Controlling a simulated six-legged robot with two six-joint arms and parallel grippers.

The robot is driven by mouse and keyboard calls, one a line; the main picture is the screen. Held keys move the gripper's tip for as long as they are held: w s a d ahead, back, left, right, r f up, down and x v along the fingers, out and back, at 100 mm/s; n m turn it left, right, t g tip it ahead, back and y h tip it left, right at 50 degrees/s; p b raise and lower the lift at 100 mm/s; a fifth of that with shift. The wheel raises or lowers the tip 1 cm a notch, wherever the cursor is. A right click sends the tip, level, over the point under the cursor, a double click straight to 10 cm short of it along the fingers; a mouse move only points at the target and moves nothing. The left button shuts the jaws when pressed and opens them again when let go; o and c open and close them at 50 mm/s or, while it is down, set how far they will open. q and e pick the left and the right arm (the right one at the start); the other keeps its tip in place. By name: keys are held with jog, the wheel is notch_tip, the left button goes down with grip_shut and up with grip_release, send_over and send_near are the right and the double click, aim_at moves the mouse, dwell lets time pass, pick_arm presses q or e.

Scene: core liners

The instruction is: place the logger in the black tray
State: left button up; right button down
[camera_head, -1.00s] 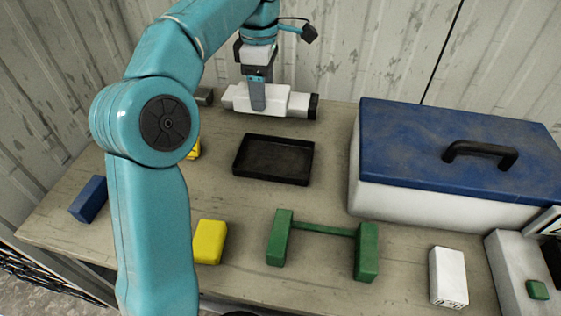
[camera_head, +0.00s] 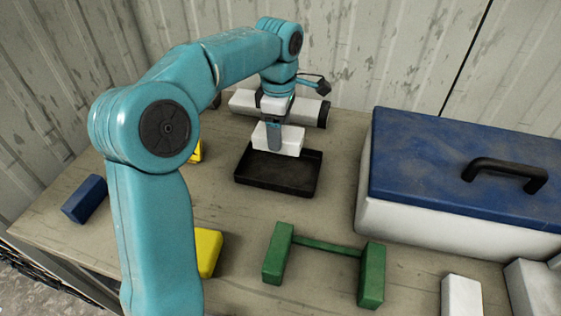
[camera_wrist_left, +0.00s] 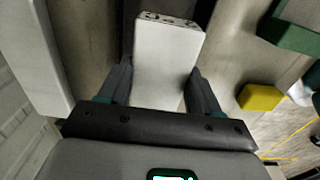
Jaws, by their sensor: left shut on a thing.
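The logger appears as a white box (camera_head: 292,142) in the head view. My left gripper (camera_head: 273,140) is shut on it, with a finger across its near side. In the left wrist view the logger (camera_wrist_left: 165,60) sits between the two fingers (camera_wrist_left: 160,92), with small ports on its far end. The black tray (camera_head: 270,187) lies on the table, shallow and with no other item visible in it. The logger is over the tray's back part and covers some of the back rim. I cannot tell how high its bottom is. My right gripper is not in view.
A white cylinder with a black end (camera_head: 308,110) lies behind the tray. A blue-lidded white box (camera_head: 455,165) stands right. A green two-block piece (camera_head: 325,248) is in front. Yellow blocks (camera_head: 208,250), a blue block (camera_head: 85,199) and a white block (camera_head: 462,296) stand around.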

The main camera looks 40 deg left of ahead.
pick_arm(q)
notch_tip(320, 180, down, 4)
jog(key=shift+w+f, duration=0.15)
jog(key=shift+f, duration=0.05)
notch_tip(320, 180, down, 4)
jog(key=shift+r+b, duration=0.2)
jog(key=shift+b, duration=0.3)
jog(key=shift+f, duration=0.35)
jog(key=shift+r, duration=0.1)
jog(key=o, duration=1.1)
jog(key=shift+f, duration=0.25)
jog(key=shift+r, duration=0.1)
